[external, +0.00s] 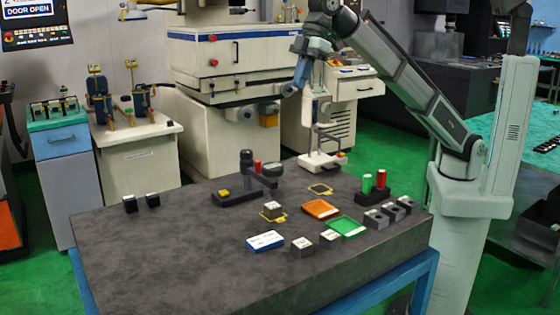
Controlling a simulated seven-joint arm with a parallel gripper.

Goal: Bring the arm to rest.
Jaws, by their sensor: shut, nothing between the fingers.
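My arm rises from the pale column (477,200) at the right, reaches up and left, and bends down at the top of the picture. My gripper (291,92) hangs in the air above the far side of the dark stone table (150,225), pointing down and slightly left. It is small and partly blurred into the machine behind it. It is shut with nothing in it, and it stands clear of everything on the table.
A white upright gauge (322,162) stands near my gripper. An orange tray (320,208), a green tray (347,227), a blue-and-white box (265,242) and several small blocks lie on the table's right half. The left half is mostly clear.

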